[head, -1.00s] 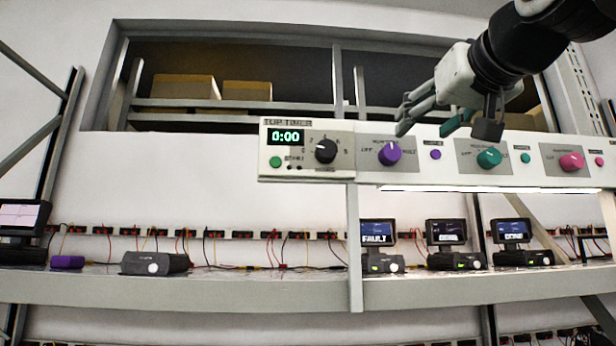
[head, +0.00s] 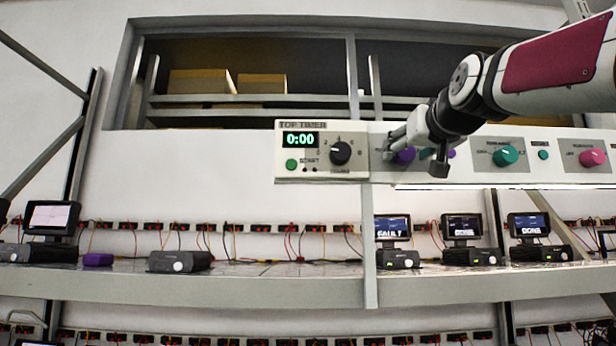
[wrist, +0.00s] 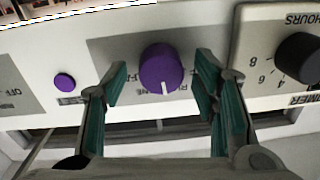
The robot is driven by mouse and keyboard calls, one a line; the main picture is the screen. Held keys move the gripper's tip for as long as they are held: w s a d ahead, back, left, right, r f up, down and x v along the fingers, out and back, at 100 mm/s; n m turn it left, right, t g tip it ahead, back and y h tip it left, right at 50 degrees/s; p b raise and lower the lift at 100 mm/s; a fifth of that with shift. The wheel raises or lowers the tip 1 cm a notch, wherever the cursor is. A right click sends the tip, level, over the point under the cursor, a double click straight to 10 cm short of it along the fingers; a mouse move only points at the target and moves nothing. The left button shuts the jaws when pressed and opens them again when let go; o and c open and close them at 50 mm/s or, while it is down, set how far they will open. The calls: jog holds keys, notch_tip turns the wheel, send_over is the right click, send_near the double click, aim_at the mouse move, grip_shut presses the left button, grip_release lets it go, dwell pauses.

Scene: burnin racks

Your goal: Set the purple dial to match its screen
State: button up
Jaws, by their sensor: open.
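The purple dial (wrist: 161,68) is on the white panel, with its white pointer mark toward the bottom of the wrist picture, over the printed label. In the head view the dial (head: 406,155) is partly hidden behind my gripper (head: 400,150). My gripper (wrist: 160,78) is open, with one teal-padded finger on each side of the dial and gaps visible; the depth between fingertips and dial is hard to judge. On the shelf below the purple dial, a small screen (head: 393,228) reads FAULT.
A small purple button (wrist: 64,82) sits beside the dial. The timer box (head: 320,165) with its black knob (head: 340,152) adjoins the panel. A teal dial (head: 505,156) and a pink dial (head: 592,157) are farther right. Another screen (head: 528,225) reads DONE.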

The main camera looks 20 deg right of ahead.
jog(key=shift+w, duration=0.15)
jog(key=shift+c, duration=0.6)
jog(key=c, duration=1)
jog(key=shift+c, duration=0.2)
